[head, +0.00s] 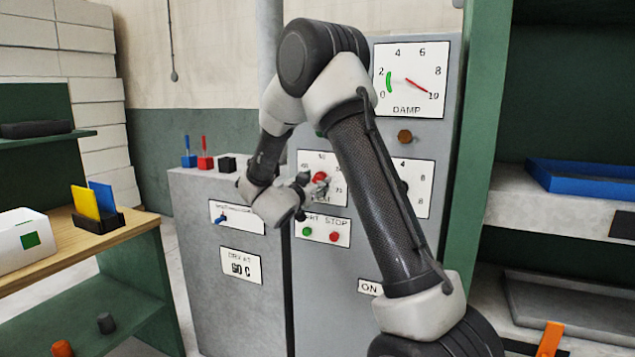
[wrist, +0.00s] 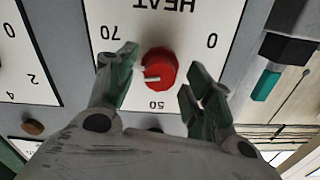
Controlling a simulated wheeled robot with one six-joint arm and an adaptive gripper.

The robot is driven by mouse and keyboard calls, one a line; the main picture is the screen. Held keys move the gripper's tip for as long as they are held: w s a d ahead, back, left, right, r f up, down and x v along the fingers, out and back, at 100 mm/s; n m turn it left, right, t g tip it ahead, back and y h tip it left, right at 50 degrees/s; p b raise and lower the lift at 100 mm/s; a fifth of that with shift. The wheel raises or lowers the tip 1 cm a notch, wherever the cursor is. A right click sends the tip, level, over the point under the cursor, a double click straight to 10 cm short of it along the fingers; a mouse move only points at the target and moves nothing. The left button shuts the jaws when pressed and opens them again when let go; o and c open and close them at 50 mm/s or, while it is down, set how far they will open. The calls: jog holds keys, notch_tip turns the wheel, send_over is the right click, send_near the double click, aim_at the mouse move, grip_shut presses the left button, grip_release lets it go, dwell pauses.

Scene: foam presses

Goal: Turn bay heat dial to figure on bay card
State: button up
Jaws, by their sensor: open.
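The heat dial is a red round knob (wrist: 160,65) on a white plate (wrist: 213,15) marked HEAT, upside down in the wrist view. Its white pointer line points left there, between the 50 and 70 marks. My gripper (wrist: 162,72) is open, one green-padded finger on each side of the knob, with visible gaps. In the head view the knob (head: 320,176) shows just beyond my gripper (head: 306,184), which partly hides the plate.
A DAMP gauge (head: 411,80) is above, and START and STOP buttons (head: 322,231) are just below. A slider plate (head: 237,217) is left of my gripper. Blue and red levers (head: 205,157) stand on the low cabinet. Green shelving stands at both sides.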

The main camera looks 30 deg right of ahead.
jog(key=shift+x, duration=0.8)
jog(key=c, duration=1.1)
jog(key=n, duration=0.4)
jog(key=shift+n, duration=0.4)
